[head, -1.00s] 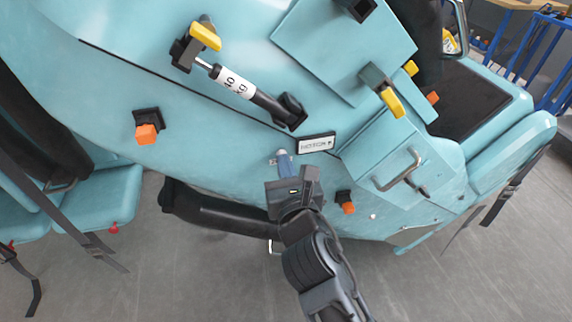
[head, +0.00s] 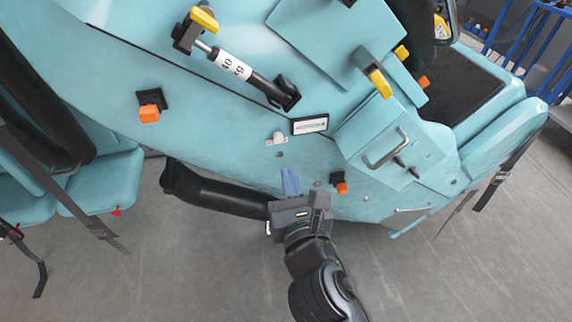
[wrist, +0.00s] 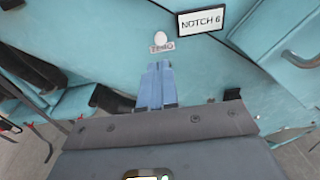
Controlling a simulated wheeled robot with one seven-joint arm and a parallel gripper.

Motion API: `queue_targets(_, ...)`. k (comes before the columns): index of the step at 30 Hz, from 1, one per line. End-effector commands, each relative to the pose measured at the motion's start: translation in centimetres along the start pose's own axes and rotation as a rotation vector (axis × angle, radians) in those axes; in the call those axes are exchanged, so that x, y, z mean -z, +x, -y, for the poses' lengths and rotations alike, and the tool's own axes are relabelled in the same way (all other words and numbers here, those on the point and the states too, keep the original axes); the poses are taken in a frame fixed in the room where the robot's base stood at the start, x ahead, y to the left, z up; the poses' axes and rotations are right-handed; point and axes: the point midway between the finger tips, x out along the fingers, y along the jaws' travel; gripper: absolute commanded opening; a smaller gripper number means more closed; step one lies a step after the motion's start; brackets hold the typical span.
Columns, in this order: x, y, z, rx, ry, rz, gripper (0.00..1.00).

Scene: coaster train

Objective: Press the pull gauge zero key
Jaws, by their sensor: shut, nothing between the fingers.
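The zero key is a small pale round button (wrist: 161,38) on the teal panel, with a plate reading ZERO just below it in the wrist view. In the head view the key (head: 278,136) sits left of the display plate (head: 309,125). That plate (wrist: 201,20) reads NOTCH 6 in the wrist view. My gripper (head: 290,172) has its blue fingers shut together and empty. It is below the key in the head view, apart from it. In the wrist view the fingertips (wrist: 159,66) point toward the key, with teal surface visible between.
A black cylinder with a white 40 kg label (head: 230,66) is mounted above left. A metal handle (head: 386,148) sticks out at right. Orange blocks (head: 149,113) and (head: 340,187) are on black mounts. A black padded bar (head: 215,192) lies beside my gripper. Grey floor is open below.

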Motion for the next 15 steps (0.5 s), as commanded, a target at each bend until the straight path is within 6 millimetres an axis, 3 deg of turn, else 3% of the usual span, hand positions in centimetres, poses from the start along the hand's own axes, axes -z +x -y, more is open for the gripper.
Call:
queue_targets(6,0.1,-3.1,0.0,-0.001,0.000,-0.002,0.00)
queue_targets(15,0.0,-3.9,0.0,0.000,0.001,-0.001,0.00)
